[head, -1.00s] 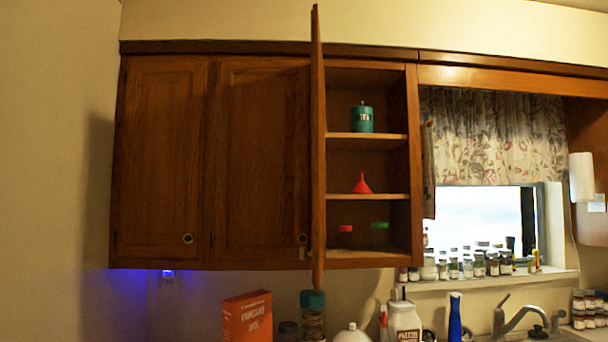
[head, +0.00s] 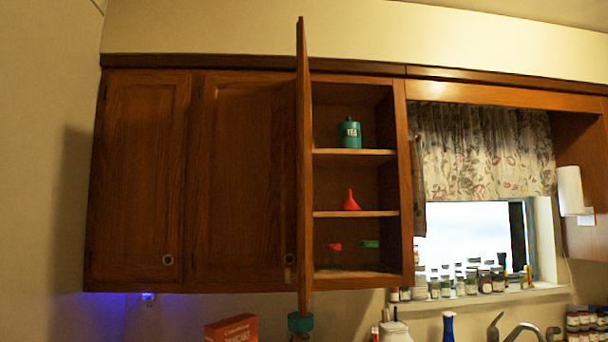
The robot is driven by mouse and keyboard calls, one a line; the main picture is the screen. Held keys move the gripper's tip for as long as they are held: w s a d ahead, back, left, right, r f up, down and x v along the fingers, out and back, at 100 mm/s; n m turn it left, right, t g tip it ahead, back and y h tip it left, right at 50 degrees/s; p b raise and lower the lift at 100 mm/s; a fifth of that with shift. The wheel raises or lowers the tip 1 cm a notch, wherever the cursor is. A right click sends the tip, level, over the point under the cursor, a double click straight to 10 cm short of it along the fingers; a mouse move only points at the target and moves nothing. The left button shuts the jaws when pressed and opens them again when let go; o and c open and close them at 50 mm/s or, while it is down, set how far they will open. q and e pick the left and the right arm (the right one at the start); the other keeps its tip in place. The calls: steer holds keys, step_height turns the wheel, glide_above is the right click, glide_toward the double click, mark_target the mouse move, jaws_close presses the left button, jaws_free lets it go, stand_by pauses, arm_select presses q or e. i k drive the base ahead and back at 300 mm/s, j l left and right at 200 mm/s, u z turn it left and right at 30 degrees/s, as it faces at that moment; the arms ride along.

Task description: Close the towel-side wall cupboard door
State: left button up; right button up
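The open cupboard door (head: 303,170) stands out toward me, seen nearly edge-on, hinged at the left side of the open compartment. The compartment (head: 355,267) holds a green tea tin (head: 350,134) on the top shelf, a red funnel (head: 351,201) on the middle shelf, and small red and green items at the bottom. A dark towel (head: 419,185) hangs at the cabinet's right side, beside the open compartment. Neither of my grippers is in view.
Two shut doors, the far left one (head: 140,185) and the middle one (head: 245,185), fill the cabinet's left. Below stand a red box (head: 232,328), a green-lidded jar (head: 300,322) and a blue bottle (head: 448,326). Jars line the window sill (head: 490,297).

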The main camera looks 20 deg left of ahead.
mark_target(303, 275)
steer(key=i+j, duration=0.1)
steer(key=j, duration=0.5)
steer(key=i+j+z, duration=0.1)
steer(key=j, duration=0.5)
steer(key=i+j, duration=0.15)
steer(key=j, duration=0.45)
steer(key=z, duration=0.05)
